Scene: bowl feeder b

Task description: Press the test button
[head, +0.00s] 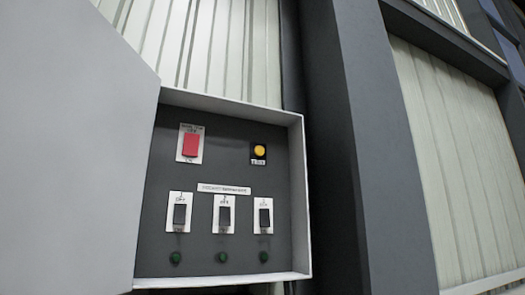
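The test button (260,150) is a round yellow button on a small black plate with a label below it. It sits at the upper right inside an open electrical box (299,200) with a light grey frame and a dark grey panel. Nothing covers the button. Neither of my grippers is in the head view.
The box door (75,150) stands open and fills the left side. A red switch (191,145) is left of the button. Below are black switches (224,215) and small green lights (221,257). A dark pillar (370,150) stands right of the box.

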